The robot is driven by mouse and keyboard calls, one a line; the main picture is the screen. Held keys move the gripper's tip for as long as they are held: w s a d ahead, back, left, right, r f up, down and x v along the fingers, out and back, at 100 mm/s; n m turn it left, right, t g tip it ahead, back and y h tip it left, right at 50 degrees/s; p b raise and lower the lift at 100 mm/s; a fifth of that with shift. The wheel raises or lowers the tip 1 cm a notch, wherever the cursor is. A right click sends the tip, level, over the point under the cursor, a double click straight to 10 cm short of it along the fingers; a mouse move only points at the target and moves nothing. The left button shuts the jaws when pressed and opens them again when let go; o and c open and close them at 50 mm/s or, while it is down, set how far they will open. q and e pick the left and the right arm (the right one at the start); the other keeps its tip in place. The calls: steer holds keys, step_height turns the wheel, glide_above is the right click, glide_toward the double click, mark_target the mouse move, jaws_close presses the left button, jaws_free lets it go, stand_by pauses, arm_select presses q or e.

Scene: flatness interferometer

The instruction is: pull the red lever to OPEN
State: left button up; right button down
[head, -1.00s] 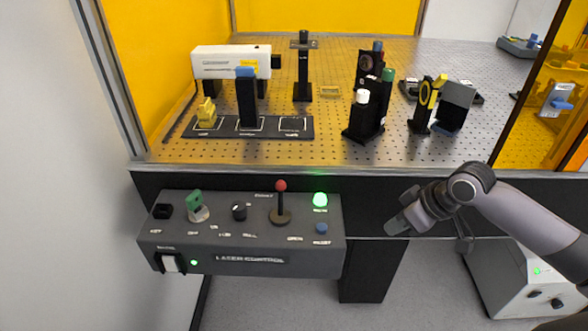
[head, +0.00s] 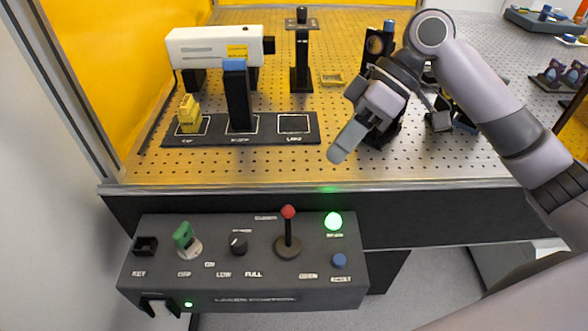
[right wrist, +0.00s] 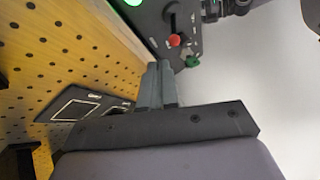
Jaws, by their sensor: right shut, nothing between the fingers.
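The red lever (head: 288,229) stands on the sloped grey laser control box, with a red ball on a dark stick and a round dark base. It looks close to upright, and an OPEN label is printed to the right of its base. In the right wrist view the red ball (right wrist: 174,40) shows just beyond the fingertips. My right gripper (head: 338,154) is shut and empty, above the front of the breadboard, up and to the right of the lever and apart from it. It also shows in the right wrist view (right wrist: 158,68). My left gripper is not in view.
The control box (head: 205,279) also carries a green key (head: 185,239), a black knob (head: 239,243), a lit green lamp (head: 333,221) and a blue button (head: 339,260). Behind, the breadboard holds a white laser (head: 205,48), a black post (head: 238,100) and other optics.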

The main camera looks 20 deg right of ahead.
steer(key=shift+w+a+r, duration=0.1)
steer(key=shift+w, duration=0.1)
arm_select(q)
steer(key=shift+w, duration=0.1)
arm_select(e)
steer(key=shift+s, duration=0.15)
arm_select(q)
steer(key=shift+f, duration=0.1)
arm_select(e)
glide_toward(288, 228)
steer(key=w+a+f, duration=0.1)
steer(key=w+f, duration=0.1)
steer(key=f, duration=0.1)
steer(key=w+a+f, duration=0.1)
steer(key=shift+a+f, duration=0.25)
steer(key=shift+a, duration=0.05)
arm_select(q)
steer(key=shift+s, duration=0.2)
